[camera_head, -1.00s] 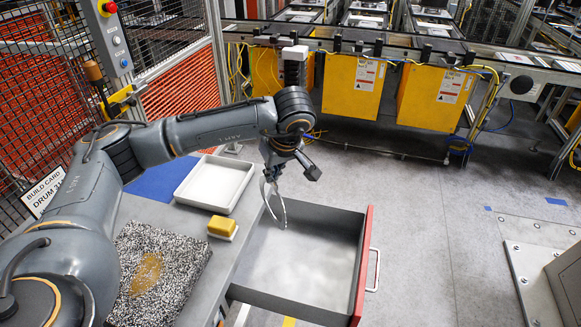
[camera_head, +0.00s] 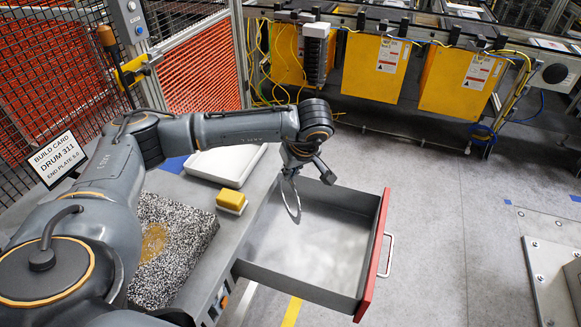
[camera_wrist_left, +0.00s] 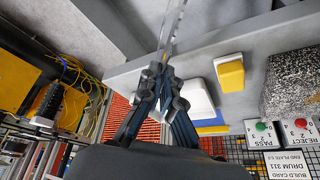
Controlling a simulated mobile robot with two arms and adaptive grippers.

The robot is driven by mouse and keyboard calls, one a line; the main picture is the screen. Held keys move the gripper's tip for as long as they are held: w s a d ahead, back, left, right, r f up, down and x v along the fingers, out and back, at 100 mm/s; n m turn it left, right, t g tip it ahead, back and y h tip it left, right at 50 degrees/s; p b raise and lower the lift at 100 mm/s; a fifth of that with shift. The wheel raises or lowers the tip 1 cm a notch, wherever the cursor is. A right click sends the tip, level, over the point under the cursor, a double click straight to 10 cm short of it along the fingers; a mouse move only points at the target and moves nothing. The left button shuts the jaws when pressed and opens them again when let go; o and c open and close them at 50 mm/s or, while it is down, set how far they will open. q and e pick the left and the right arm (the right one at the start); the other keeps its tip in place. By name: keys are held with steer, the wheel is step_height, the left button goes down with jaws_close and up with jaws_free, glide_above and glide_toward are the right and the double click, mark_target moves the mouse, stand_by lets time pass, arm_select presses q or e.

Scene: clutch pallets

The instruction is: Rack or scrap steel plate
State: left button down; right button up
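A thin, curved steel plate (camera_head: 294,205) hangs from my left gripper (camera_head: 289,174), seen nearly edge-on. The gripper is shut on its upper edge and holds it above the left part of the open drawer (camera_head: 375,262). In the left wrist view the plate (camera_wrist_left: 173,22) sticks out, narrow and bright, from between the fingertips (camera_wrist_left: 162,72). The drawer is grey inside with a red front and looks empty. The build card (camera_head: 53,158) reads drum 311, end plate. My right gripper is not in view.
A yellow block (camera_head: 231,200) and a speckled stone slab (camera_head: 178,228) sit on the bench left of the drawer. A white tray (camera_head: 225,166) lies behind, partly hidden by my arm. Pass (camera_wrist_left: 262,134) and reject (camera_wrist_left: 299,131) button boxes show.

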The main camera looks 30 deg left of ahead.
arm_select(q)
steer(key=c, duration=1.4)
jaws_free()
steer(key=shift+c, duration=0.2)
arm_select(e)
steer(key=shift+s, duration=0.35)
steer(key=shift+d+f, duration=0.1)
arm_select(q)
steer(key=v, duration=1.2)
steer(key=shift+f, duration=0.1)
